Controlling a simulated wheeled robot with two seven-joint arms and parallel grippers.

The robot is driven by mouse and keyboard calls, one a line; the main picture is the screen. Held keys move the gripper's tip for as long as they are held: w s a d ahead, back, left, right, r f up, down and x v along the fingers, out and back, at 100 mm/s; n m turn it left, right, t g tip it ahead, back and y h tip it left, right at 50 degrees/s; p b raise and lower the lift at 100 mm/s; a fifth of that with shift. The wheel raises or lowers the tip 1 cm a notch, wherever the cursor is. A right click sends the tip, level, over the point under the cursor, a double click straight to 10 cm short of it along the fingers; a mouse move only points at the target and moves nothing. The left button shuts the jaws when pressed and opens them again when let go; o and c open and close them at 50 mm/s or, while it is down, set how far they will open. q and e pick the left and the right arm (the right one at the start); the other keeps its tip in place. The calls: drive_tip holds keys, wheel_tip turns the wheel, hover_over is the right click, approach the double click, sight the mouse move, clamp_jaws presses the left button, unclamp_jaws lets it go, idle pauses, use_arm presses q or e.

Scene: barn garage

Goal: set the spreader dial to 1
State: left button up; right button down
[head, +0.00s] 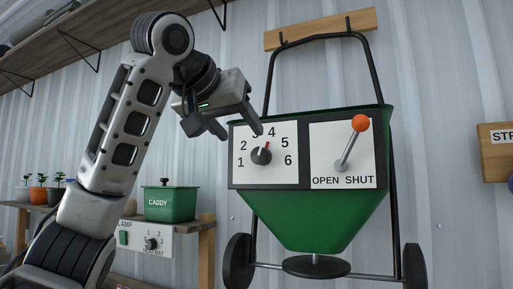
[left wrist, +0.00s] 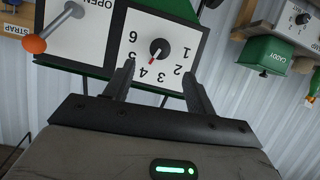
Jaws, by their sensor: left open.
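The green spreader (head: 315,222) hangs on the wall, with a white dial plate (head: 248,177) numbered 1 to 6. The round black dial (head: 261,156) has a red pointer, which points at 4. In the left wrist view the dial (left wrist: 160,48) lies just beyond the fingertips, its pointer also towards 4. My left gripper (head: 240,131) is open and empty, in front of the plate's upper left part in the head view. In the left wrist view its two fingers (left wrist: 158,71) stand apart over the plate, not closed on the dial. My right gripper is not in view.
Right of the dial is a lever with an orange knob (head: 360,122), tilted right, above OPEN and SHUT labels. A green caddy (head: 170,204), small potted plants (head: 38,192) and a lamp panel (head: 146,241) are at the lower left. A shelf (head: 85,38) is at the upper left.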

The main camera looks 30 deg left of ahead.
sight(258, 154)
use_arm(q)
drive_tip(key=p+x, duration=0.2)
drive_tip(key=x, duration=0.7)
drive_tip(key=shift+w, duration=0.1)
drive_tip(key=c, duration=1)
